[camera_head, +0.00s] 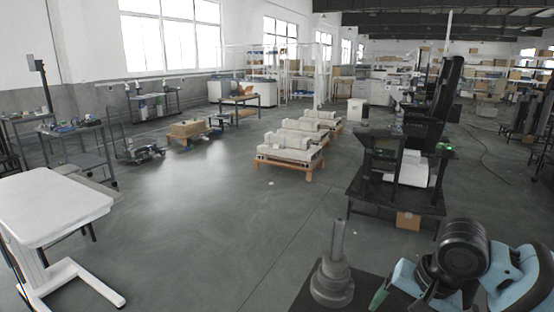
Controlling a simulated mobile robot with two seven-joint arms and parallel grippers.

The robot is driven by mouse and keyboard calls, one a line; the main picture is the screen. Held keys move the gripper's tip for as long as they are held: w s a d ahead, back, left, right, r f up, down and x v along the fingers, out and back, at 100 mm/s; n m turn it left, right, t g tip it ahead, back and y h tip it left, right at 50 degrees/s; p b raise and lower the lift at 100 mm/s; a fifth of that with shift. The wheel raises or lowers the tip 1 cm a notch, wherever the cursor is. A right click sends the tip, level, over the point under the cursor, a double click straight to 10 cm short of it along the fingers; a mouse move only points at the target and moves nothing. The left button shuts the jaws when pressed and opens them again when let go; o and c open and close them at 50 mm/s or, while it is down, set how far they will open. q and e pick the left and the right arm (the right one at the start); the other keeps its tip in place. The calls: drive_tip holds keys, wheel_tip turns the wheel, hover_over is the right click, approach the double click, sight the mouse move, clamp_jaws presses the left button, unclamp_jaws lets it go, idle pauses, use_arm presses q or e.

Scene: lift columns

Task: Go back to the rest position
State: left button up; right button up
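My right arm shows in the head view at the lower right corner, as black and light blue links folded close to the camera. Its gripper cannot be made out. My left arm and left gripper are not in the picture. A grey stepped column (333,277) with a thin upright rod stands on a dark surface (296,304) at the bottom, left of my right arm. It is upright, and nothing I can see is gripping it.
A white table (52,208) stands at the left. A black workbench (395,196) with equipment stands beyond my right arm, with a cardboard box (408,220) under it. Pallets with pale blocks (290,155) stand mid-floor. The grey floor (210,225) between is clear.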

drive_tip(key=s+a+f+n+t+y, duration=0.1)
drive_tip(key=a+f+n+t+y, duration=0.1)
drive_tip(key=a+f, duration=0.5)
drive_tip(key=s+a+f+n+t+y, duration=0.1)
drive_tip(key=a+f+n+t+y, duration=0.15)
drive_tip(key=f, duration=0.85)
drive_tip(key=s+d+f+n+t+h, duration=0.1)
drive_tip(key=s+d+f+n+h, duration=0.1)
drive_tip(key=s+f, duration=0.5)
drive_tip(key=s+d+f+n+t+h, duration=0.2)
drive_tip(key=s+f, duration=0.4)
drive_tip(key=s, duration=0.6)
drive_tip(key=shift+s+d+f+h, duration=0.2)
drive_tip(key=shift+d+f+h, duration=0.15)
drive_tip(key=shift+d+h, duration=0.55)
drive_tip(key=shift+d+y, duration=0.2)
drive_tip(key=shift+y, duration=0.05)
